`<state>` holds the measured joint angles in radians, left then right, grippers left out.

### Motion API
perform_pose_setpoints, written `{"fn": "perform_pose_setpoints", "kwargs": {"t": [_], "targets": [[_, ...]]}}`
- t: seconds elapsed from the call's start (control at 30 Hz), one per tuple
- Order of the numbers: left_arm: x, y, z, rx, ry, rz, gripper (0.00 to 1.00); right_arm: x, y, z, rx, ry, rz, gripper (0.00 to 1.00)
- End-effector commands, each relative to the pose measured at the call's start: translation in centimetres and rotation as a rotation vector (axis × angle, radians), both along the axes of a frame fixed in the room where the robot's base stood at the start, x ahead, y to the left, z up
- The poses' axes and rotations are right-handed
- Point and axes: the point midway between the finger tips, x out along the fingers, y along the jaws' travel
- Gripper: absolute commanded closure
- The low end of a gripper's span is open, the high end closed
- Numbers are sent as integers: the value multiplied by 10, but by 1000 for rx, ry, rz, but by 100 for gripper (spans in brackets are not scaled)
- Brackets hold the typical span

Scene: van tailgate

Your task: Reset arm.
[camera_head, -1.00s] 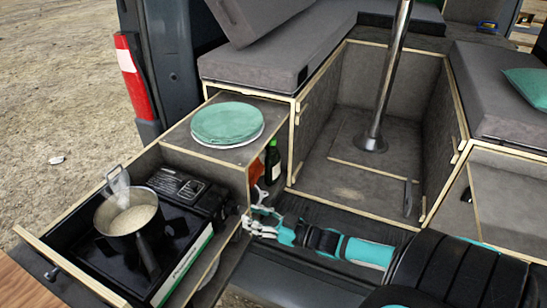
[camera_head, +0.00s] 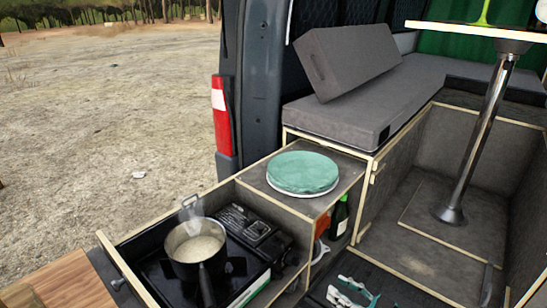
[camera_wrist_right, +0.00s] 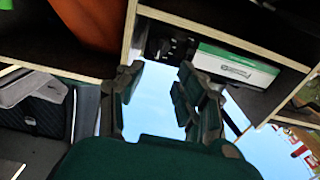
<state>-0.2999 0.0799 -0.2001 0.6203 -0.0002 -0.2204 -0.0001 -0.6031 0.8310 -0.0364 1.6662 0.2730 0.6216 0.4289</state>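My right gripper (camera_head: 345,296) is at the bottom edge of the head view, in front of the open side of the cabinet and below the green bottle (camera_head: 340,217). Its arm is mostly cut off by the frame. In the right wrist view its two fingers (camera_wrist_right: 156,82) stand apart, with only bright blue background between them. It holds nothing that I can see. My left gripper is in neither view.
A pot (camera_head: 195,249) of pale food stands on the black camping stove (camera_head: 240,268) in the pull-out. A green-topped round stack (camera_head: 302,172) sits on the cabinet. A metal table post (camera_head: 478,140) rises at the right. A wooden board (camera_head: 62,285) is at lower left.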

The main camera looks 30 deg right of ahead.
Motion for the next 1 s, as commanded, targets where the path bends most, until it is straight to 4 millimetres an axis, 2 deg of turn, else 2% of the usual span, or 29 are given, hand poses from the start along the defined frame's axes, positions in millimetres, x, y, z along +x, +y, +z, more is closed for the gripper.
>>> {"fn": "perform_pose_setpoints", "kwargs": {"t": [0.13,0.23,0.47,0.6,0.7,1.0], "targets": [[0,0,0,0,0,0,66,0,1,-1,-1,4,-2,64],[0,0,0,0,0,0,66,1,11,-9,-10,43,-22,64],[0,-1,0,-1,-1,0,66,-2,71,-53,-110,320,-135,64],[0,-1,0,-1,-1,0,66,-19,106,-68,-197,532,-188,64],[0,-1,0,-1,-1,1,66,-38,126,-70,-252,682,-211,64],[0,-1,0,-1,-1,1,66,-90,151,-59,-344,971,-225,64]]}}
